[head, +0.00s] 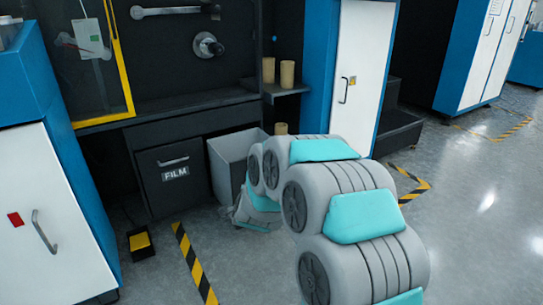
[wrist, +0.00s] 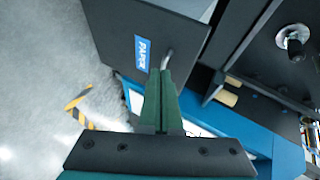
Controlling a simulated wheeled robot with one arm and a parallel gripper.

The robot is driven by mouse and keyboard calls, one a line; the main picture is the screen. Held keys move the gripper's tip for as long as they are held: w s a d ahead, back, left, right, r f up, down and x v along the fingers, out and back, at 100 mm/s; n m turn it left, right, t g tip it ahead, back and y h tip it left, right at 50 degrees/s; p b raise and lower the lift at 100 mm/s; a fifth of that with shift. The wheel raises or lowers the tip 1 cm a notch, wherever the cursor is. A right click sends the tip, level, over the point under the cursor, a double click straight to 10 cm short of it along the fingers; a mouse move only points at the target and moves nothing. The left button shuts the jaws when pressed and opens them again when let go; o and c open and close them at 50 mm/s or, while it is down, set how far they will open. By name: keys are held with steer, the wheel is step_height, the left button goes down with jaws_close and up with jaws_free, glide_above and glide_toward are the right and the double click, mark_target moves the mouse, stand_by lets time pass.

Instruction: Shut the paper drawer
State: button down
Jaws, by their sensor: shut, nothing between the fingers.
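The paper drawer's dark front panel (wrist: 148,38) fills the upper middle of the wrist view, with a blue PAPER label and a small metal handle (wrist: 168,59). A light grey box (head: 226,165) stands out beside the FILM drawer in the head view; it looks like the paper drawer pulled open, its front hidden behind my arm. My gripper's green fingers (wrist: 161,78) are together and empty. Their tips are at the panel near the label and handle; I cannot tell whether they touch. In the head view my fingertips are hidden.
The FILM drawer (head: 175,174) is shut at the left of the grey box. A yellow pedal (head: 140,243) lies on the floor. Rolls (head: 286,75) stand on a shelf above. White cabinets (head: 352,75) flank the machine. Striped tape (head: 194,264) marks open floor in front.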

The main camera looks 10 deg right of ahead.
steer(key=w+d+m+t+h+p, duration=0.2)
steer(key=w+d+m+t+h, duration=0.15)
steer(key=d+m+h, duration=0.35)
steer(key=shift+n+g+y, duration=0.3)
steer(key=shift+g, duration=0.05)
steer(key=shift+w+a+r+x, duration=0.1)
steer(key=shift+w+a+x, duration=0.2)
steer(key=shift+x, duration=1.9)
steer(key=shift+w+a+r+x, duration=0.1)
steer(key=shift+a+x, duration=0.35)
steer(key=shift+x, duration=1.7)
steer(key=shift+w+a+r+x, duration=0.15)
steer(key=shift+a+x, duration=0.2)
steer(key=shift+x, duration=1.85)
